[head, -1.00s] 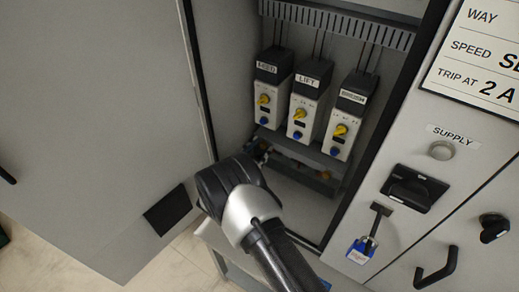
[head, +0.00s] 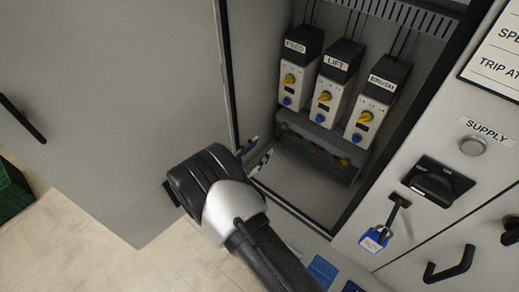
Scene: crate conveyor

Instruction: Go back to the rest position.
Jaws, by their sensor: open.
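My gripper (head: 262,157) is at the lower left edge of the open cabinet, its fingers mostly hidden behind the black and silver wrist of my arm. The visible fingertips are apart and hold nothing that I can see. Inside the cabinet are three modules with yellow knobs and blue buttons: FEED (head: 298,67), LIFT (head: 333,84) and one that seems to read BRUSH (head: 373,103). They stand up and to the right of my gripper, apart from it.
The open cabinet door (head: 120,90) fills the left. On the right panel are the SUPPLY lamp (head: 473,146), a black rotary switch (head: 434,183), a blue padlock (head: 375,239) and a black handle (head: 449,264). A green crate (head: 12,192) stands at far left. Floor (head: 75,245) shows lower left.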

